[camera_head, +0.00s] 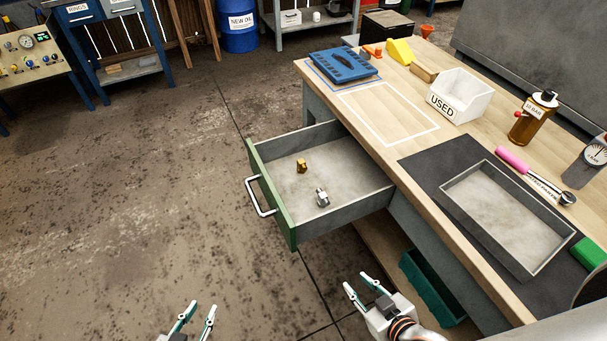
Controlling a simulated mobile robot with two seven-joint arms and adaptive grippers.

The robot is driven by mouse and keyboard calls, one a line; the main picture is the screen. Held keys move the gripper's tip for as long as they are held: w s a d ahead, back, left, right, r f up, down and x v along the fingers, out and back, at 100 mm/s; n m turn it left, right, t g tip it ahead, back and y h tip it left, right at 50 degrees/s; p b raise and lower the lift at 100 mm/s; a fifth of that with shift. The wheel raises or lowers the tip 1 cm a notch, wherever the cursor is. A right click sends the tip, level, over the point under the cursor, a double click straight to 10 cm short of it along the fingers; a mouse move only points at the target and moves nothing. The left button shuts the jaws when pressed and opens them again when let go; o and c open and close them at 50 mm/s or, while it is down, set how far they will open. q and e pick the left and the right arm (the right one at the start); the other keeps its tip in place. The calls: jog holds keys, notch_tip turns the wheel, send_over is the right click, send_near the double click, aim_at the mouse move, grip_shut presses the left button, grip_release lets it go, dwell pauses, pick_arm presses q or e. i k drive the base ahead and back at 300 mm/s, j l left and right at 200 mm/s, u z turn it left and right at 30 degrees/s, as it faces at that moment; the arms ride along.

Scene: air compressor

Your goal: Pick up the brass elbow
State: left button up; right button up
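The brass elbow (302,166) is a small gold-brown fitting lying in the open drawer (350,172), toward its far side. A small silver metal fitting (322,197) lies nearer in the same drawer. My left gripper (200,312) is at the bottom of the view, over the floor, to the left of and well short of the drawer. Its fingers are apart and nothing is between them. My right gripper (357,284) is in front of the workbench, below the drawer in the picture. Its fingers are apart and empty.
The drawer's green front (272,196) with its handle (259,198) juts left from the workbench (388,146). The bench carries a grey tray (506,218), a white USED bin (459,97), a brown bottle (531,118) and a blue case (342,66). The floor at left is clear.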

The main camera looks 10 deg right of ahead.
aim_at(302, 168)
jog(key=k+u, duration=0.3)
jog(key=k+j+u, duration=0.1)
jog(key=u, duration=0.15)
jog(key=i+j+u, duration=0.25)
jog(key=u, duration=0.15)
jog(key=i+j+u, duration=0.25)
jog(key=u, duration=0.15)
jog(key=i+j+z, duration=0.15)
jog(key=i, duration=0.3)
jog(key=i+j+z, duration=0.1)
jog(key=i, duration=0.3)
jog(key=i+j+z, duration=0.15)
jog(key=i, duration=0.25)
jog(key=i+z, duration=0.4)
jog(key=i, duration=0.25)
jog(key=i+j+z, duration=0.1)
jog(key=i+z, duration=0.3)
jog(key=i, duration=0.25)
jog(key=i+z, duration=0.6)
jog(key=z, duration=0.15)
jog(key=i+j+z, duration=0.15)
jog(key=i+z, duration=0.25)
jog(key=k+z, duration=0.1)
jog(key=z, duration=1.5)
